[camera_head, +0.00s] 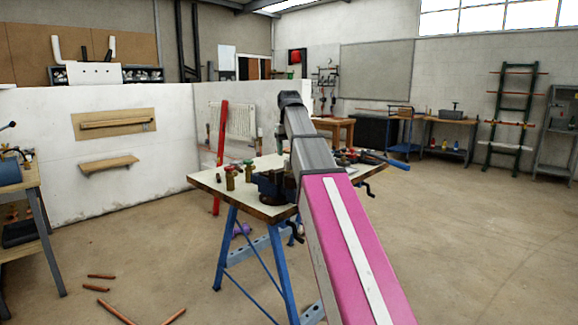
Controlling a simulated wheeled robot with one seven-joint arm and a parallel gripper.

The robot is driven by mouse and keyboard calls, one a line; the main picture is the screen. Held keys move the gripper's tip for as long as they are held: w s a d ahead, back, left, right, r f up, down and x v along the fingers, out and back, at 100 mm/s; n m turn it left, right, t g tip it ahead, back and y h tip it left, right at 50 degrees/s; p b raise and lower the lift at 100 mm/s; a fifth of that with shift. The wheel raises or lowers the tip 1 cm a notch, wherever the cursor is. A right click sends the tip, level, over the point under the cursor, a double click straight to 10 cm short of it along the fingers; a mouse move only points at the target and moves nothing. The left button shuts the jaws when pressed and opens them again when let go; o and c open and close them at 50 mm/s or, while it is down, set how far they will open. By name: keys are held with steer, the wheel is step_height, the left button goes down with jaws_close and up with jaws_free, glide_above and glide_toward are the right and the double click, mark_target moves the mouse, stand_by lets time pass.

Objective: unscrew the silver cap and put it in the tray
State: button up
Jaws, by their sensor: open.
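A workbench (265,209) with a pale top and blue folding legs stands in the middle. Small brass valve bodies stand on its left part: one with a red top (229,178), and another close to its right (248,171). A dark blue vise (276,186) sits at the bench's front edge. I cannot make out a silver cap or a tray; part of the bench top is hidden behind my pink and grey arm, which reaches up across it from the lower right. My gripper does not show.
Tools, including one with a blue handle (383,158), lie on the bench's right side. A red pipe (221,150) stands by a white radiator (240,121) behind. Copper pipes (117,312) lie on the floor at lower left. The floor at right is clear.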

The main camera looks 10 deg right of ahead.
mark_target(289, 165)
steer(key=shift+f, duration=2.4)
